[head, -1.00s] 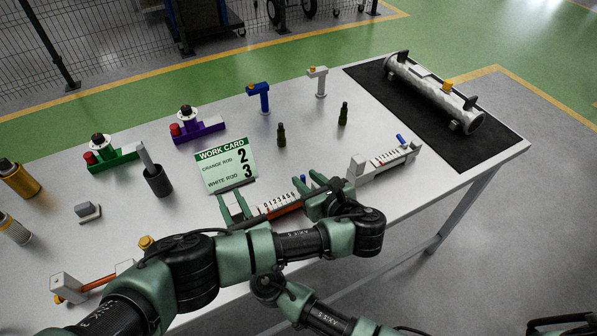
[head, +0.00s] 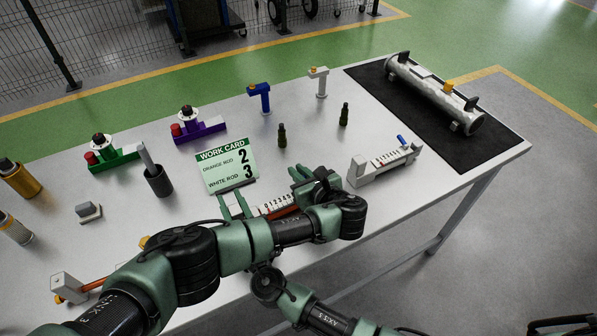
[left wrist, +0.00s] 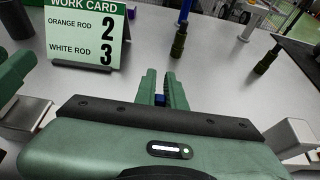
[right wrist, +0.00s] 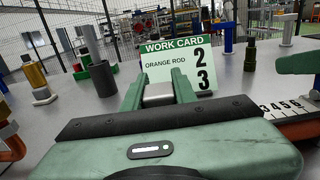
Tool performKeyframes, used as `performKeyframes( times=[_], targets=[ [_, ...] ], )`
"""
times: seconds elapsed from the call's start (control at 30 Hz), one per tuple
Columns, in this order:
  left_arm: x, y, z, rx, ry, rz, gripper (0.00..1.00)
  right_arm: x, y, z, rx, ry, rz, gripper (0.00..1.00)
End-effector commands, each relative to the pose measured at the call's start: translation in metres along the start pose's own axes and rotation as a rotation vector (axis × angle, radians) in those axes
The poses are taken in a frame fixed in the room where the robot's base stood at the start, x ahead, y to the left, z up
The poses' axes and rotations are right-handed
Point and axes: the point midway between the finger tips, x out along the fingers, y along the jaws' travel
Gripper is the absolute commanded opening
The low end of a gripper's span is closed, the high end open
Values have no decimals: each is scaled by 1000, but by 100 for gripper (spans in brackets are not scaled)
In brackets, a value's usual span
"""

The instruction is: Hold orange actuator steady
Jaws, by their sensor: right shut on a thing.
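My left gripper (head: 308,178) is at the actuator's right end. In the left wrist view a small blue piece (left wrist: 160,99) sits between its close fingers (left wrist: 165,90); whether they grip it is unclear. My left arm hides part of the actuator.
A similar actuator (head: 372,172) with a blue lever stands to the right. Two dark green bottle-shaped items (head: 282,135) stand behind. A dark cup (head: 158,181) stands left of the card. Another orange-rod unit (head: 66,287) lies front left, partly behind my arm.

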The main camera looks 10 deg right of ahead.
Motion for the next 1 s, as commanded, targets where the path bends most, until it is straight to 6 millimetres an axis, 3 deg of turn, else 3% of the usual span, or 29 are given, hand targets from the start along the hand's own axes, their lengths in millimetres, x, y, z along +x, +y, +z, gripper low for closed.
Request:
performKeyframes(
  times=[0.3,0.57,0.6,0.67,1.0],
  targets=[
    [-6,0,1,2,-126,2,0,0,-1,0,0,1,-1,0],
    [-6,0,1,1,-130,1,0,0,-1,0,0,1,-1,0],
    [-6,0,1,1,-130,1,19,0,-1,0,0,1,-1,0],
    [-6,0,1,1,-130,1,33,0,-1,0,0,1,-1,0],
    [-8,0,1,1,-130,-1,33,0,-1,0,0,1,-1,0]
  ],
)
